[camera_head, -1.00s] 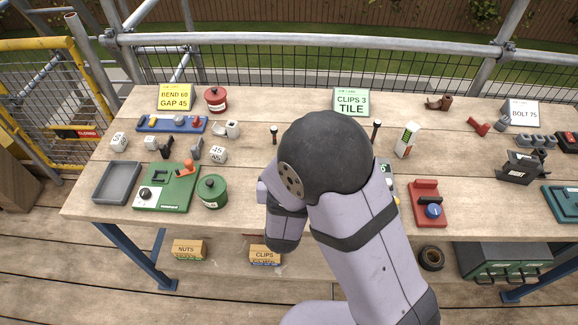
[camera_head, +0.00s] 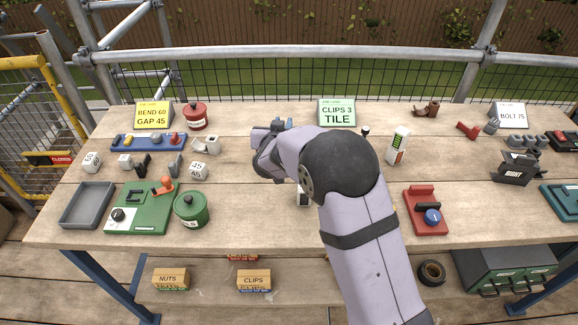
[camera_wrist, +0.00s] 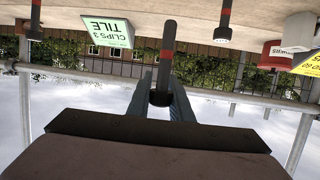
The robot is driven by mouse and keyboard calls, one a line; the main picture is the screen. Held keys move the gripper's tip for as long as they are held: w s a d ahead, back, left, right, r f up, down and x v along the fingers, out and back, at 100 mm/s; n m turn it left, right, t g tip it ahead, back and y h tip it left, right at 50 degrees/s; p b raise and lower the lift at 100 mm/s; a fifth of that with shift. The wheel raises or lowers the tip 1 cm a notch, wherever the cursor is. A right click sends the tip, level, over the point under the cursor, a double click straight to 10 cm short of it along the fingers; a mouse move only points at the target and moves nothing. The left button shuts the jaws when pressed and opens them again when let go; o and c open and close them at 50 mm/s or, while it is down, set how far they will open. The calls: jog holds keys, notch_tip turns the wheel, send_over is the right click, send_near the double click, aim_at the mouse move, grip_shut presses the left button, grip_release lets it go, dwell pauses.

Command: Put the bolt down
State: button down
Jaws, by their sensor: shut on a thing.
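In the wrist view my gripper (camera_wrist: 163,100) is shut on a dark rod-like bolt (camera_wrist: 166,50) with a red band and a rounded end between the fingers. In the head view my gripper (camera_head: 282,125) is over the back middle of the table, left of the green card. The bolt cannot be made out there.
The table (camera_head: 300,225) holds a green "CLIPS 3 TILE" card (camera_head: 337,112), a yellow card (camera_head: 153,115), a red pot (camera_head: 195,116), a green pot (camera_head: 191,209), a grey tray (camera_head: 87,205) and a red block tool (camera_head: 425,211). A black-topped post (camera_head: 365,132) stands right of my arm.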

jog(key=w+d+r+b, duration=0.2)
jog(key=w, duration=0.4)
jog(key=shift+s+d+f, duration=0.1)
jog(key=shift+f, duration=4.8)
jog(key=shift+f+b, duration=0.1)
jog(key=shift+b, duration=0.2)
jog(key=c, duration=1.6)
grip_release()
jog(key=b+v, duration=0.1)
jog(key=v, duration=1.1)
jog(key=shift+s, duration=0.1)
